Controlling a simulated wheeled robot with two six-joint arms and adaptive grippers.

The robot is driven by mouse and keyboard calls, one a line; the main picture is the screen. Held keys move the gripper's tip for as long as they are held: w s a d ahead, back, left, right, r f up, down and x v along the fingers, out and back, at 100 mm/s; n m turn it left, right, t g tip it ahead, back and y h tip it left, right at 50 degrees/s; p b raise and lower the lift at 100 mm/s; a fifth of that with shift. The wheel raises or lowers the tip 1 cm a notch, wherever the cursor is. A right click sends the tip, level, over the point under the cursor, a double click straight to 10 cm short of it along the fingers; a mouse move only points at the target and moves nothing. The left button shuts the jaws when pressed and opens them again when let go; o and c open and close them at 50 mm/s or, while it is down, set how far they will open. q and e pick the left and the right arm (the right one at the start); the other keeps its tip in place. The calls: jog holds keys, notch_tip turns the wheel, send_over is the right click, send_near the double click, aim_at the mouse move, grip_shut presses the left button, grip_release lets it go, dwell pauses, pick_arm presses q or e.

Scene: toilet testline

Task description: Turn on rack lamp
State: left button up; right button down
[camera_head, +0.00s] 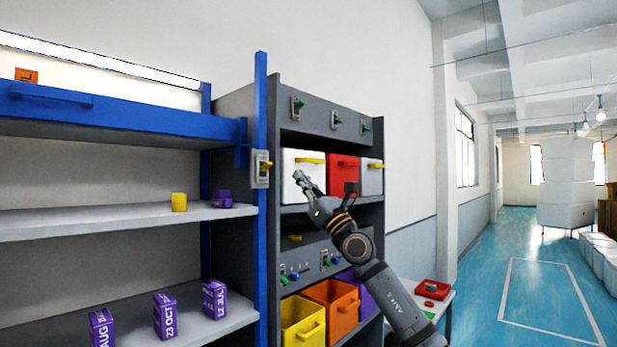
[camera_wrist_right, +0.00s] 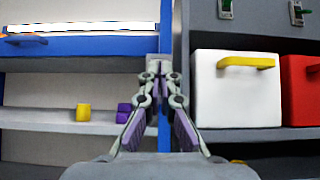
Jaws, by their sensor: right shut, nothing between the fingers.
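The rack lamp (camera_head: 100,62) is a long strip along the top of the blue rack and looks bright white; it also shows in the right wrist view (camera_wrist_right: 85,27). My right gripper (camera_head: 298,176) is shut and empty, to the right of the switch in the head view, in front of the white bin. My left gripper is out of view.
Purple blocks (camera_head: 165,315) stand on the left shelves. Blue floor is clear at right.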

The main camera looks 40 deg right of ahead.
jog(key=shift+s+r, duration=0.15)
jog(key=shift+s, duration=0.35)
jog(key=shift+s+r, duration=0.15)
jog(key=shift+s, duration=0.35)
jog(key=shift+d, duration=0.1)
